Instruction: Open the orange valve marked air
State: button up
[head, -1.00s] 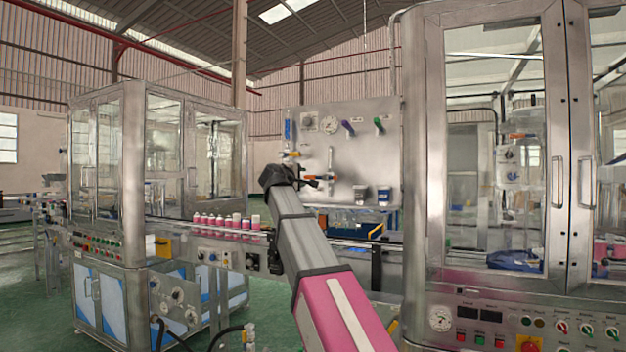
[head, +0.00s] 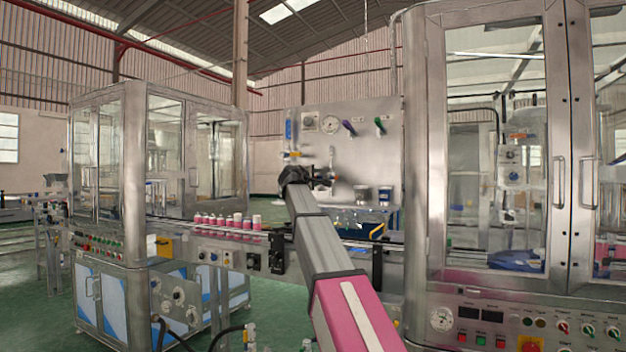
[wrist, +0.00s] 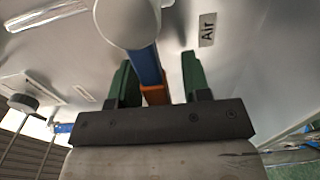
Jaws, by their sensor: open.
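In the wrist view, an orange valve part (wrist: 155,96) with a blue part (wrist: 147,66) in front of it shows between the fingers of my gripper (wrist: 160,80). A white round pipe end (wrist: 128,18) covers part of the valve. The label "Air" (wrist: 207,30) is on the grey panel to the right. My gripper's two green fingers are open, one on either side of the valve; I cannot tell whether they touch it. In the head view, my gripper (head: 322,178) is at the panel (head: 360,155) and hides most of this valve.
Another orange valve (head: 293,153) is at left.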

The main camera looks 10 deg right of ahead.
grip_shut()
jog(key=shift+r, duration=0.1)
jog(key=r+m, duration=0.1)
jog(key=m, duration=0.1)
jog(key=r+m, duration=0.1)
jog(key=m, duration=0.1)
jog(key=r+m, duration=0.1)
jog(key=shift+s+d+m, duration=0.3)
jog(key=shift+d+m, duration=0.1)
jog(key=m, duration=0.1)
jog(key=r+m, duration=0.1)
jog(key=shift+s+d+r+m, duration=0.1)
jog(key=shift+s+d+m, duration=0.15)
jog(key=shift+d+m, duration=0.1)
jog(key=shift+s+d+r+m, duration=0.25)
jog(key=shift+d+r+m, duration=0.05)
jog(key=shift+m, duration=0.55)
jog(key=shift+s+d+r+m, duration=0.2)
jog(key=shift+d+r+m, duration=0.1)
jog(key=shift+m, duration=0.5)
